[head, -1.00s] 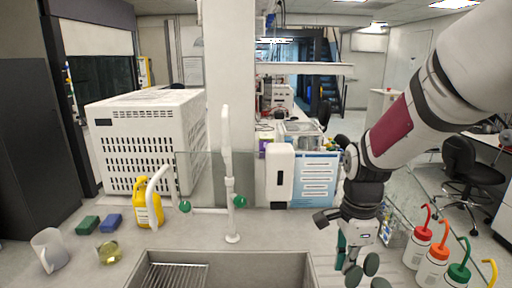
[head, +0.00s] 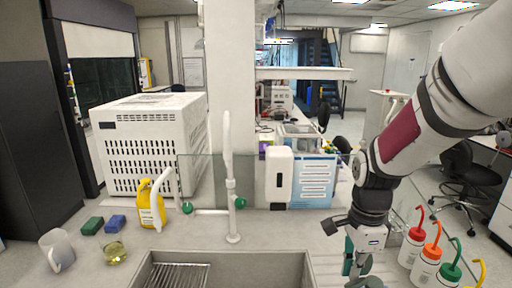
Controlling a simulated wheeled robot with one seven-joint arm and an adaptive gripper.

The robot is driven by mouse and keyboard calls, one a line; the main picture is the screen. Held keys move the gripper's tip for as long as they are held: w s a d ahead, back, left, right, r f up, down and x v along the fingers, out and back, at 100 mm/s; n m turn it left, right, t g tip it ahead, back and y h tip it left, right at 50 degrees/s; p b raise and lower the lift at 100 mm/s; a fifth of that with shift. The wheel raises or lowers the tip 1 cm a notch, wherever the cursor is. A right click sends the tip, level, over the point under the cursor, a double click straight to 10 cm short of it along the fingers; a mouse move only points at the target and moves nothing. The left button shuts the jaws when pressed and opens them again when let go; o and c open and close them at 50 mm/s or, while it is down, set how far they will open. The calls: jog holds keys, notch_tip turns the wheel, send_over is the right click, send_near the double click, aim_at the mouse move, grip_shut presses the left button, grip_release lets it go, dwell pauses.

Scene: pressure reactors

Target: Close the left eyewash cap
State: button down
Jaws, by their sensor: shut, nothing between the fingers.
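Dark green rounded eyewash parts (head: 366,283) show at the bottom edge in the head view, right of the sink. I cannot tell which is the left cap or whether it is open, as my gripper and the frame edge hide most of the eyewash. My gripper (head: 357,273) points down close over these parts. It is shut with nothing held. Whether its fingertips touch a cap cannot be seen.
A sink (head: 157,257) with a tap (head: 232,190) lies left of my gripper. Wash bottles with red, orange and green tops (head: 427,262) stand close on the right. A glass panel (head: 414,205) runs behind them. A white dispenser (head: 279,178) stands behind the sink.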

aim_at(362, 280)
jog(key=shift+s+d+r+p, duration=0.25)
jog(key=shift+s+d+p, duration=0.1)
jog(key=shift+s, duration=0.2)
jog(key=shift+s+d+r+p, duration=0.2)
jog(key=shift+s+p, duration=0.15)
jog(key=shift+s, duration=0.2)
jog(key=shift+f, duration=0.5)
jog(key=shift+f+b, duration=0.35)
jog(key=shift+f, duration=0.8)
jog(key=shift+r+p, duration=1.65)
jog(key=shift+r, duration=1.9)
